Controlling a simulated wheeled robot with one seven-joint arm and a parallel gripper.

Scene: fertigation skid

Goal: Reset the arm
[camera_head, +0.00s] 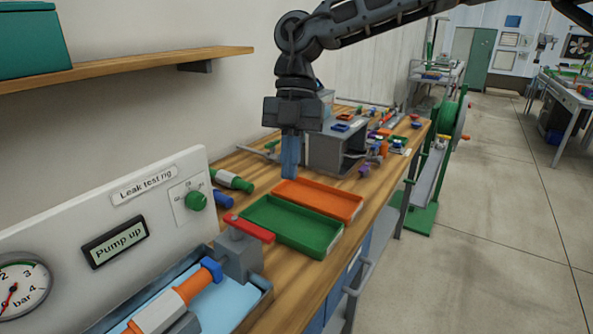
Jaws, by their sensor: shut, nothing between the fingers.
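My gripper (289,172) hangs pointing down from the arm, above the workbench (262,167) and just behind the orange tray (318,198). Its blue fingers are together with nothing between them. The arm comes in from the top right of the head view. The gripper blocks part of the bench and the left side of a grey box (333,150) behind it.
In front are an empty green tray (290,226), a red-handled valve (249,228) and the leak test rig panel (109,225). A wooden shelf (130,66) juts from the wall at left. Small coloured parts crowd the bench's far end.

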